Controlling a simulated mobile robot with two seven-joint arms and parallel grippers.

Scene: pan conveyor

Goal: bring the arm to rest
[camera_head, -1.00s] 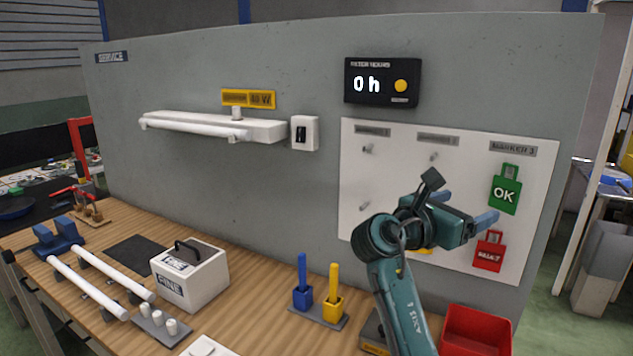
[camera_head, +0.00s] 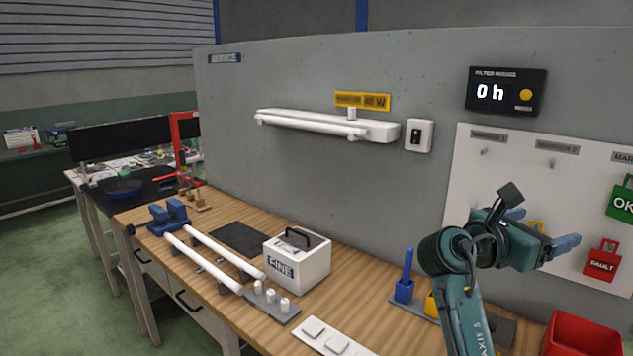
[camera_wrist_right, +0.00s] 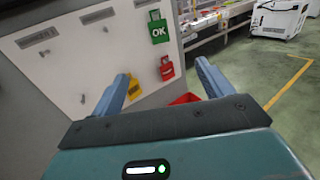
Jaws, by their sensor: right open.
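My right gripper (camera_head: 543,230) is raised in front of the white marker board (camera_head: 468,170), at the right of the head view. In the right wrist view its two blue fingers (camera_wrist_right: 160,88) stand wide apart with nothing between them. Past the fingers in that view are the green OK tag (camera_wrist_right: 158,27), a red tag (camera_wrist_right: 166,68) and a yellow tag (camera_wrist_right: 133,88) on the board. The gripper looks clear of the board and the bench. My left gripper is not in view.
The wooden bench (camera_head: 340,310) carries a white box (camera_head: 297,262), two white tubes (camera_head: 215,262), a blue holder (camera_head: 404,290) and a red bin (camera_head: 580,338). A grey panel (camera_head: 300,200) stands behind. Open green floor (camera_head: 60,260) lies at left.

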